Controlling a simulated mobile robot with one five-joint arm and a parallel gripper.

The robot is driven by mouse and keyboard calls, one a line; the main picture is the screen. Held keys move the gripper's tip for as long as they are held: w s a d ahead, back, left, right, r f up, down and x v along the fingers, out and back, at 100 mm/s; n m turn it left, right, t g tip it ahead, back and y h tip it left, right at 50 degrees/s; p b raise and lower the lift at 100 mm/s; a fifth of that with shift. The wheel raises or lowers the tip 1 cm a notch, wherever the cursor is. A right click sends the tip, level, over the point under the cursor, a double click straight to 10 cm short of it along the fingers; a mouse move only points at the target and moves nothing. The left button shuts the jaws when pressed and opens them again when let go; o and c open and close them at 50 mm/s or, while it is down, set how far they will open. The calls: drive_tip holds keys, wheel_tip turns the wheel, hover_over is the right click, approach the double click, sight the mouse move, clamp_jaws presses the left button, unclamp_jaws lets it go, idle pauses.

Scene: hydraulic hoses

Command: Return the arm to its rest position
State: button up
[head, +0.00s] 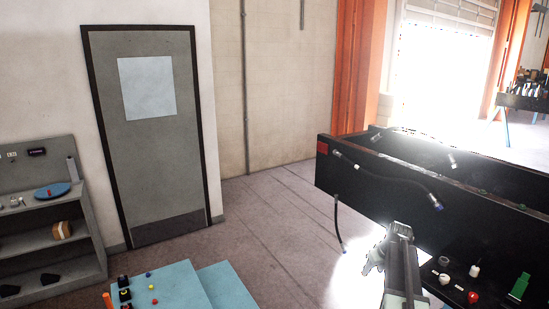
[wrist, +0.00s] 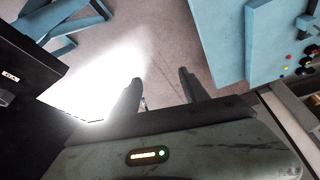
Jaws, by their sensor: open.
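My gripper (wrist: 158,88) shows in the wrist view with its two dark fingers apart. In the head view my arm reaches in from the lower right, and my gripper (head: 374,258) is over the floor in front of the black machine (head: 350,178). A dark hose (head: 395,179) runs along the machine's near side and ends in a blue-tipped fitting. Another hose (head: 338,222) hangs down to the left of my gripper. The gripper looks clear of both hoses.
A blue table (head: 172,285) with small coloured parts stands at the lower left; blue surfaces (wrist: 272,45) also show in the wrist view. Grey shelves (head: 50,245) stand at the far left. A dark surface (head: 455,292) with small parts lies right of my arm. Open floor lies between.

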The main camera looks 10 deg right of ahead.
drive_tip(key=a+f+n+g+y+b, duration=0.1)
drive_tip(key=a+f+n+b, duration=0.15)
drive_tip(key=a, duration=1.25)
drive_tip(key=a+f+n+g+b, duration=0.15)
drive_tip(key=a+f, duration=0.25)
drive_tip(key=a, duration=1.1)
drive_tip(key=s+a+f+b, duration=0.2)
drive_tip(key=s+a, duration=0.4)
drive_tip(key=a, duration=0.4)
drive_tip(key=s+m+g+h, duration=0.1)
drive_tip(key=s+m, duration=0.3)
drive_tip(key=s, duration=0.2)
drive_tip(key=shift+s+g, duration=0.25)
drive_tip(key=shift+g, duration=0.1)
